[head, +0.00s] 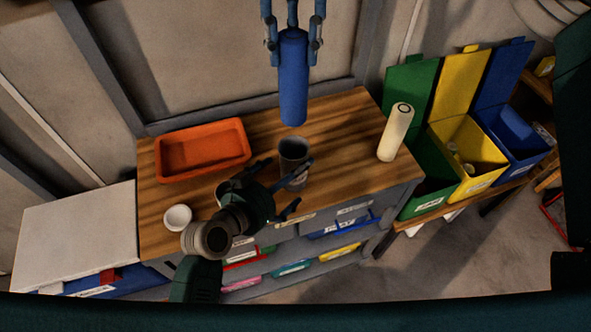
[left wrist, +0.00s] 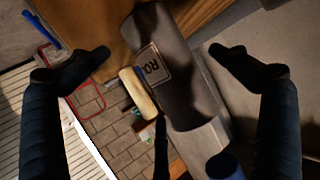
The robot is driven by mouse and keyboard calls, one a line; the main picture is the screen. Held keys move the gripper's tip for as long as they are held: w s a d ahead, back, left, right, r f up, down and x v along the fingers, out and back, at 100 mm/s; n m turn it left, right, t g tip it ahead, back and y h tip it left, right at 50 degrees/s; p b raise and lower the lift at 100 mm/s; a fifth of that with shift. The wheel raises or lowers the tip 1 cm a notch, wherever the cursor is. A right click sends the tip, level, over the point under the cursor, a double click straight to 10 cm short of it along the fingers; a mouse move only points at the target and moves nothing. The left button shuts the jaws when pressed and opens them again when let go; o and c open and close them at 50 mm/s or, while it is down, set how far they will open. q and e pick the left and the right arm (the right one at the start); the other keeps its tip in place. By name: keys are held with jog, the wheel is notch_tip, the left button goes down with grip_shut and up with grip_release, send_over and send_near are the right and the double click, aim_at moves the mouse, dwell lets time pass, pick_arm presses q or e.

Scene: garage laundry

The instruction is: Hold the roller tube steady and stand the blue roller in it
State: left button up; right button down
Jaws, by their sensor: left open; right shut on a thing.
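The roller tube (head: 293,152) is a dark grey, open-topped cylinder standing on the wooden bench. In the left wrist view the tube (left wrist: 185,95) shows a pale label with partly readable letters. My left gripper (head: 282,182) is open, with its fingers spread around the tube's near side; in the left wrist view the tube lies between them, with gaps to the side fingers. My right gripper (head: 293,44) is shut on the blue roller (head: 293,95), which hangs nearly upright in the air, its lower end above the tube's mouth in the picture.
An orange tray (head: 203,173) lies at the bench's left, with a white cup (head: 177,217) in front. A cream roll (head: 396,132) stands at the right end. Green, yellow and blue bins (head: 468,150) stand beyond it. The bench between tube and cream roll is clear.

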aim_at(293, 103)
pick_arm(q)
jog(key=shift+x, duration=1.45)
pick_arm(e)
jog(key=shift+s, duration=0.1)
pick_arm(q)
jog(key=c, duration=1.3)
jog(key=shift+o, duration=0.2)
pick_arm(e)
jog(key=shift+f, duration=6.45)
jog(key=c, duration=1)
grip_release()
